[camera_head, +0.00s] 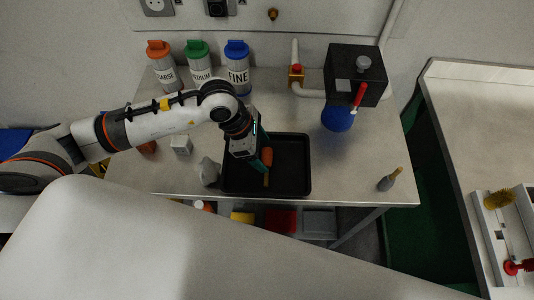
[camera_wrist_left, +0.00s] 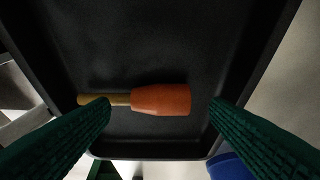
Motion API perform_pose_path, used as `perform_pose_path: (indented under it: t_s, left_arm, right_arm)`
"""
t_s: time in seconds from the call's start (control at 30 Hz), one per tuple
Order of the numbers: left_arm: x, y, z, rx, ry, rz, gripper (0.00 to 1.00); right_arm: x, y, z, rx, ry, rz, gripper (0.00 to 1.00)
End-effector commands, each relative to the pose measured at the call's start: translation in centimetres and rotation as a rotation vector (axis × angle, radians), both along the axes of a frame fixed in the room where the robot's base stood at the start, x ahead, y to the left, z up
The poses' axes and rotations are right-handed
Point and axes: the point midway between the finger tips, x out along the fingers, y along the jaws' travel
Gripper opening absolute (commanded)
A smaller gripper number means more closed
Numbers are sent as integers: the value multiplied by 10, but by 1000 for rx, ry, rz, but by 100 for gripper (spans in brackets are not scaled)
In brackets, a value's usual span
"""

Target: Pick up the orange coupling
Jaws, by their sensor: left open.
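The orange coupling (camera_head: 267,156) lies in the black tray (camera_head: 308,170) on the bench. In the left wrist view, the coupling (camera_wrist_left: 162,99) is an orange tapered body with a brass-coloured stem pointing left. My left gripper (camera_head: 262,163) is over the tray, partly hiding the coupling. In the left wrist view, my open left gripper (camera_wrist_left: 160,106) has green fingers on either side of the orange body. The stem reaches past the left fingertip, and a gap shows before the right one. Contact with the coupling is not visible. My right gripper is out of view.
Bottles with orange (camera_head: 163,70), green (camera_head: 199,66) and blue (camera_head: 237,67) caps stand behind. A black box (camera_head: 345,75) and blue bulb (camera_head: 338,118) are at the back right. A grey object (camera_head: 208,172) stands left of the tray. Bench right of the tray is mostly clear.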

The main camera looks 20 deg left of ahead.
Motion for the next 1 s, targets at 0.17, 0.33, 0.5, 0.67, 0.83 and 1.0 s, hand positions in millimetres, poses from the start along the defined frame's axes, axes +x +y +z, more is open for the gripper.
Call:
perform_pose_path:
  t_s: [0.17, 0.33, 0.5, 0.67, 0.83, 1.0]
  left_arm:
    - [2, -8, -19, -1, 2, 0, 71]
    - [3, -9, -23, -1, -1, -1, 71]
    - [3, -9, -22, -1, 0, 0, 59]
    - [3, -9, -22, -1, 0, 0, 33]
    - [3, -9, -22, -1, -1, 0, 23]
    - [3, -9, -19, 0, -2, 0, 23]
  right_arm:
    - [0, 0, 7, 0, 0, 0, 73]
    - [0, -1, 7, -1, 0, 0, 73]
    - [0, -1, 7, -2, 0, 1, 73]
    - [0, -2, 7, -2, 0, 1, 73]
    - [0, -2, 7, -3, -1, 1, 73]
    - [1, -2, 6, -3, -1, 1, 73]
